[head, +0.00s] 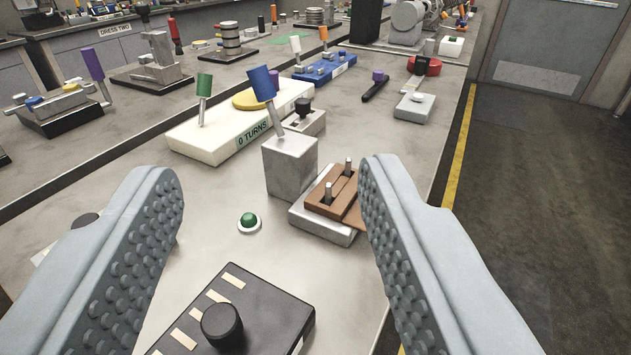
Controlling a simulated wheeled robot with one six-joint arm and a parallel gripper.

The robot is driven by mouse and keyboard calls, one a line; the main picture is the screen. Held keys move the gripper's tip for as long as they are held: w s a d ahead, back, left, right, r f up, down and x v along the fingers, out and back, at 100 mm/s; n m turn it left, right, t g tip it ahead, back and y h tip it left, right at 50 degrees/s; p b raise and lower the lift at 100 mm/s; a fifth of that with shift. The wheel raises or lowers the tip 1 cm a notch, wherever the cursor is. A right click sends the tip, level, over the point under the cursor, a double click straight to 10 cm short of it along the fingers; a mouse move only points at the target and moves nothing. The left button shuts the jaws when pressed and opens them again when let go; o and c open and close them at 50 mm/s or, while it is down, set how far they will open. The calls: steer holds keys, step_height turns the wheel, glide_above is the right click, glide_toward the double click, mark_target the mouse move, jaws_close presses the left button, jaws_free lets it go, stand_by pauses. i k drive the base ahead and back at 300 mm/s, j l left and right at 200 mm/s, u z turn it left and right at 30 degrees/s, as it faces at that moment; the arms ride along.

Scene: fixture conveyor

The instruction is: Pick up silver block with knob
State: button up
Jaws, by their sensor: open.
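My gripper (268,180) is open and empty, its two grey studded fingers wide apart over the bench. Several silver blocks could fit the name. A small silver block with a black knob (304,121) stands beyond the fingertips, against the white box. A flat silver block with a pale knob (414,107) lies farther off, near the bench's right edge. A cube-like silver block with a blue-topped lever (290,166) stands nearer, between the fingers in the picture, and partly hides the small block. I cannot tell which one is meant.
A black box with a dial (258,308) lies at the front. A green button (248,221) and a wooden two-pin fixture (335,197) are near the lever block. The white box (215,145) carries "0 TURNS". The bench's right edge borders open floor (530,230).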

mark_target(306, 120)
steer(key=k+l, duration=0.1)
steer(key=l, duration=0.3)
steer(key=k+l+u, duration=0.1)
steer(key=l, duration=0.3)
steer(key=l+u, duration=0.15)
steer(key=l, duration=0.45)
steer(key=i+l+u, duration=0.15)
steer(key=l, duration=0.5)
steer(key=i+l+u, duration=0.15)
steer(key=i, duration=0.25)
steer(key=i+l+u, duration=0.15)
steer(key=i+l, duration=0.2)
steer(key=i, duration=0.3)
